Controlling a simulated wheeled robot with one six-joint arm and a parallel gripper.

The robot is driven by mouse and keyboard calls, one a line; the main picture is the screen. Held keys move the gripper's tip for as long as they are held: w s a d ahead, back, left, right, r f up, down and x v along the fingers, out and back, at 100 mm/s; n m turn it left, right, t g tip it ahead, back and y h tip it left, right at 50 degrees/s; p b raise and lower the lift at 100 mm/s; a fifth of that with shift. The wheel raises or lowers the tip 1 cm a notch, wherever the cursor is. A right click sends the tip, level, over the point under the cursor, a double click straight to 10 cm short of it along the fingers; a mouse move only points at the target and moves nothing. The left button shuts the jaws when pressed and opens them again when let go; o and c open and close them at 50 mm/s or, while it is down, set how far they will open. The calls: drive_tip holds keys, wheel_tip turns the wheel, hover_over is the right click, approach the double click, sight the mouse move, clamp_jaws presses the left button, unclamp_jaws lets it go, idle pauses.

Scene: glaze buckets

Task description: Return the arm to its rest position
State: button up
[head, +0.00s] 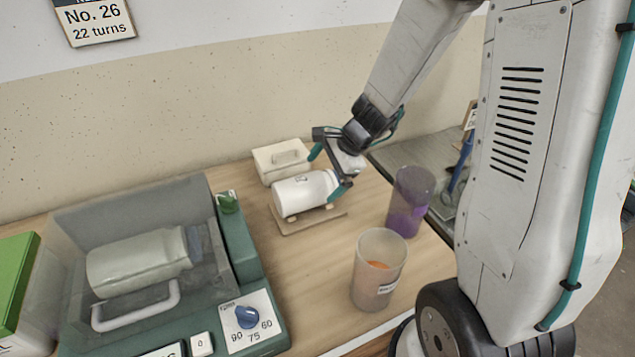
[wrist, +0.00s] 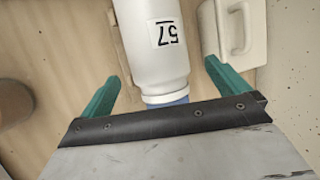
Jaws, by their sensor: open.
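My gripper (head: 330,170) is open, with its teal fingers on either side of the neck end of a white bottle (head: 300,194). The bottle lies on its side on a small wooden cradle (head: 318,219) on the table. In the wrist view, the two fingers (wrist: 165,95) stand apart, with clear gaps to the bottle (wrist: 152,48). Its label reads 57 and appears upside down there. The bottle's blue cap is partly hidden by my gripper's dark front edge. My arm reaches down from the upper right in the head view.
A green machine (head: 237,240) with a dial and a clear cover holds another bottle (head: 140,262) at left. A lidded white box (head: 282,160) stands behind the cradle. A purple-filled container (head: 409,203) and an orange-filled one (head: 378,270) stand to the right. Above my gripper is free space.

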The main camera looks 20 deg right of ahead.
drive_tip(key=shift+s+d+r, duration=0.2)
drive_tip(key=shift+d+r, duration=0.1)
drive_tip(key=shift+r, duration=0.3)
drive_tip(key=s+r+n+g+h, duration=0.1)
drive_tip(key=s+r+n+h, duration=0.1)
drive_tip(key=s+r+n, duration=0.6)
drive_tip(key=s+a+r+n+g+h, duration=0.1)
drive_tip(key=s+r+n+h, duration=0.1)
drive_tip(key=s+r+n, duration=0.7)
drive_tip(key=shift+s+a+r+h, duration=0.15)
drive_tip(key=shift+s+r+h, duration=0.2)
drive_tip(key=shift+s, duration=3.95)
